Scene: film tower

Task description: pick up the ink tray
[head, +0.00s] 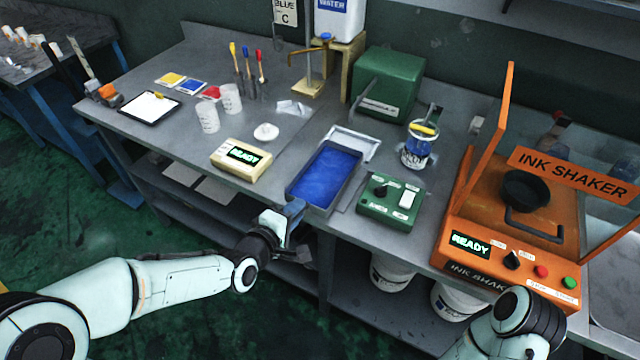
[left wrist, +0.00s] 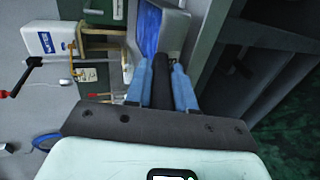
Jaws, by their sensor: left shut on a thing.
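The ink tray (head: 316,206) is a dark rectangular tray filled with blue ink, lying at the front edge of the grey workbench. My left gripper (head: 296,208) is at the tray's front left corner in the head view. In the left wrist view, its two blue fingers (left wrist: 166,82) are shut on a dark part at the near end of the tray (left wrist: 178,28). The exact contact is partly hidden by the fingers. My right arm shows at the bottom right of the head view, but its gripper does not.
A READY box (head: 240,160) stands left of the tray, and a green control box (head: 390,203) close on its right. A blue-smeared can (head: 415,155) and the orange ink shaker (head: 520,225) stand farther right. White buckets (head: 392,274) are under the bench.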

